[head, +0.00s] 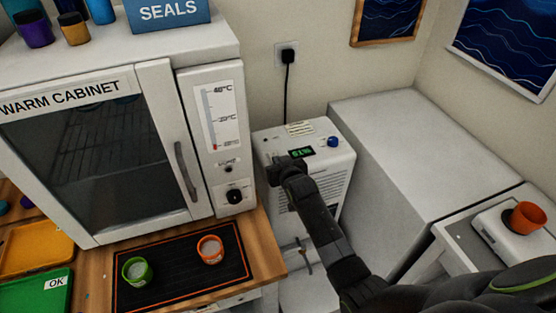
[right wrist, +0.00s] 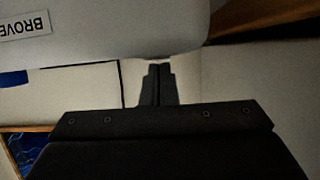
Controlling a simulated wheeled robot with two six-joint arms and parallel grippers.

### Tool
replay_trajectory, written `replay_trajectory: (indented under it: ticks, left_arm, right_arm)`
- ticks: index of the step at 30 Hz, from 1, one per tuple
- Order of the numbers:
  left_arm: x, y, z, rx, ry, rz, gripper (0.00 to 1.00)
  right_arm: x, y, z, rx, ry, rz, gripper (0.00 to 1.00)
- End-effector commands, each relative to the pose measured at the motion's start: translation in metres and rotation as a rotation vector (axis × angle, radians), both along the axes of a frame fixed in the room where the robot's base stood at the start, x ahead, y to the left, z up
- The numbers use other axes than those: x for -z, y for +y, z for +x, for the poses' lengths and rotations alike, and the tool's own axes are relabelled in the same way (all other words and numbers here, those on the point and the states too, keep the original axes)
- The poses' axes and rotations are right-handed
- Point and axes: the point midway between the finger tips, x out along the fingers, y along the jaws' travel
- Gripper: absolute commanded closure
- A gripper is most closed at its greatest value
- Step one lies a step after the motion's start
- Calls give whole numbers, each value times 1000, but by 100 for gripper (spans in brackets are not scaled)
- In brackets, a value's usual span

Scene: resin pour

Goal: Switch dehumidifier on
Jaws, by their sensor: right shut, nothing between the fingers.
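The dehumidifier (head: 335,165) is a white box with a vent grille on its front, standing between the warm cabinet and a grey-white block. Its top has a lit green display (head: 301,152), a blue knob (head: 333,141) and a small label. My right gripper (head: 272,172) is shut and empty at the left part of the dehumidifier's top front edge. In the right wrist view the shut fingers (right wrist: 158,72) meet the edge of a pale body (right wrist: 120,35); I cannot tell if they touch it. Whatever lies behind the fingertips is hidden. My left gripper is not in view.
The warm cabinet (head: 153,120) stands close on the left. A dark mat (head: 180,289) before it holds a green cup (head: 137,271) and an orange cup (head: 210,249). A wall plug (head: 287,55) has a black cord. An orange-brown cup (head: 527,217) stands at far right.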

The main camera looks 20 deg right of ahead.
Motion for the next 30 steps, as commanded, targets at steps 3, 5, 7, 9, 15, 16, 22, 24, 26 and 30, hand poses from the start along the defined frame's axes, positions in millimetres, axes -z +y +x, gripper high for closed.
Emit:
replay_trajectory:
  ticks: [3,5,7,9,15,16,22,24,26,30]
  left_arm:
    - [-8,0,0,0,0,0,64]
    - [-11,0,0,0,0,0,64]
    - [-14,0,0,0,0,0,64]
    - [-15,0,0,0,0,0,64]
    - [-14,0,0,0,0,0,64]
    - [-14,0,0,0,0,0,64]
    - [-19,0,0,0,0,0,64]
    - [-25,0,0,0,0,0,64]
    - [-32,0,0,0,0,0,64]
    - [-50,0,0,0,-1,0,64]
  right_arm:
    - [-8,0,0,0,0,0,100]
    - [-11,0,0,0,-1,0,100]
    - [-14,0,0,0,-1,0,100]
    - [-15,0,0,0,-1,0,100]
    - [-15,0,0,0,-2,0,100]
    - [-15,0,0,0,-2,0,100]
    - [-20,0,1,0,-2,0,100]
    - [-27,-1,2,-1,-3,0,100]
    - [-34,-1,4,-1,-3,0,100]
    - [-55,-2,8,-2,-3,1,100]
